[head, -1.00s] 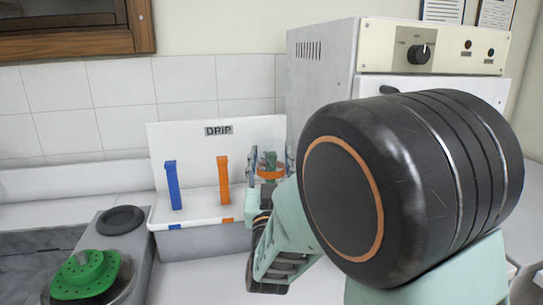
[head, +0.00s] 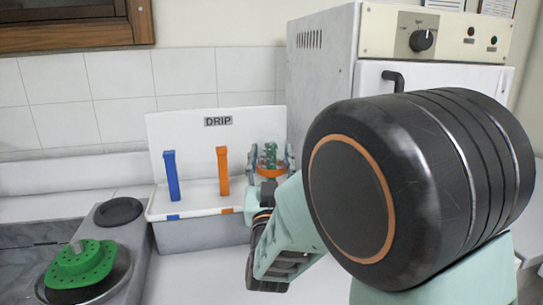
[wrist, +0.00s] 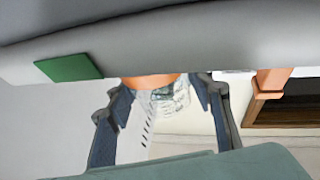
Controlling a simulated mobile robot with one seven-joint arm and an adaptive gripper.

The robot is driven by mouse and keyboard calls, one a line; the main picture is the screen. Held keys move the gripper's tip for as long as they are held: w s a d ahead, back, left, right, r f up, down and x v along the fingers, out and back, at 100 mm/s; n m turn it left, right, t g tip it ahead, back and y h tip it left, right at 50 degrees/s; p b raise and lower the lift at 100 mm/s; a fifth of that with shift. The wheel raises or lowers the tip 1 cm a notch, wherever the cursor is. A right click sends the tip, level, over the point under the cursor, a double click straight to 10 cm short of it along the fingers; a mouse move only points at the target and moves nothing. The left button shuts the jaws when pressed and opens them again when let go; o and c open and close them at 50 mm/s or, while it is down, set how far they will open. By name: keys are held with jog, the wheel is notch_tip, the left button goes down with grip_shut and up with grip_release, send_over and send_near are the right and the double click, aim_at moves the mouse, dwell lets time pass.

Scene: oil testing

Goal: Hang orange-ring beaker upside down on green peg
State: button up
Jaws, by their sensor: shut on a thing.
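The clear beaker with its orange ring (head: 271,172) is between the fingers of my gripper (head: 270,165), at the right end of the white drip rack (head: 195,208). My gripper is shut on the beaker. The green peg (head: 270,152) shows through or behind the glass; I cannot tell whether the beaker is around it or in front of it. In the wrist view, the orange ring (wrist: 150,80) and clear glass (wrist: 168,101) lie between the two fingers. A green square mark (wrist: 68,68) on the rack's edge is beside them.
An orange peg (head: 223,171) and a blue peg (head: 171,176) stand empty on the rack, left of the beaker. A white oven-like cabinet (head: 325,70) is close behind on the right. A green perforated disc (head: 82,264) sits on a grey device at the left.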

jog(key=shift+f+b, duration=0.4)
jog(key=shift+b, duration=0.2)
jog(key=o, duration=1.2)
jog(key=shift+o, duration=0.2)
